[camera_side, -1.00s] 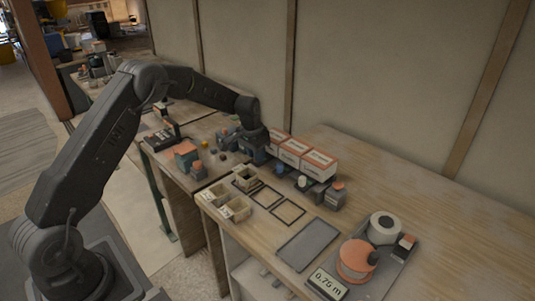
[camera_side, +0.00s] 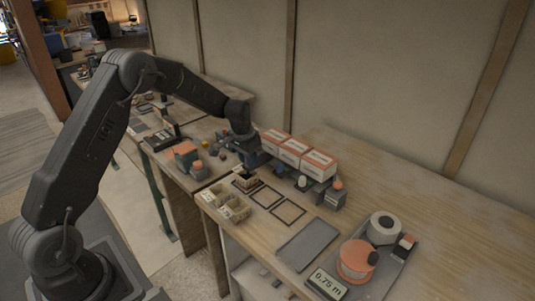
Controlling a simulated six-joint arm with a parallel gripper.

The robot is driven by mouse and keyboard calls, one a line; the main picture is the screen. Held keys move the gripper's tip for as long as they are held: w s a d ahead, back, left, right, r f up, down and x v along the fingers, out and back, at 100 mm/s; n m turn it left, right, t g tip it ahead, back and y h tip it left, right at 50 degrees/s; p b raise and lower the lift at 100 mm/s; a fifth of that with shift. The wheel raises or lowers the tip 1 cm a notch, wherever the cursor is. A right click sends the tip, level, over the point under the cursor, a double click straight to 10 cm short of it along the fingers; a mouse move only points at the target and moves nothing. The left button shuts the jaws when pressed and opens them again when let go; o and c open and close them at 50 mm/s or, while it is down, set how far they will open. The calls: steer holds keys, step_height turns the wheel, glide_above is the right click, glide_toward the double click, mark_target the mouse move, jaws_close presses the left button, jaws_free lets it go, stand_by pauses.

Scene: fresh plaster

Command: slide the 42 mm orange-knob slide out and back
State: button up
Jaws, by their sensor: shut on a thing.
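My gripper (camera_side: 252,163) is low over the bench, just behind the small bin nearest the wall and in front of the left white-and-orange box. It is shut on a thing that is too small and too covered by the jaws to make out. A grey block with an orange knob (camera_side: 338,186) stands right of the boxes, clear of my gripper.
White-and-orange boxes (camera_side: 296,150) stand in a row behind a pale knob (camera_side: 301,182). The back right bench is clear.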

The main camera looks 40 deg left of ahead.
mark_target(260, 159)
steer(key=shift+w, duration=2.3)
steer(key=o, duration=0.7)
steer(key=shift+o, duration=0.2)
step_height(260, 159, up, 8)
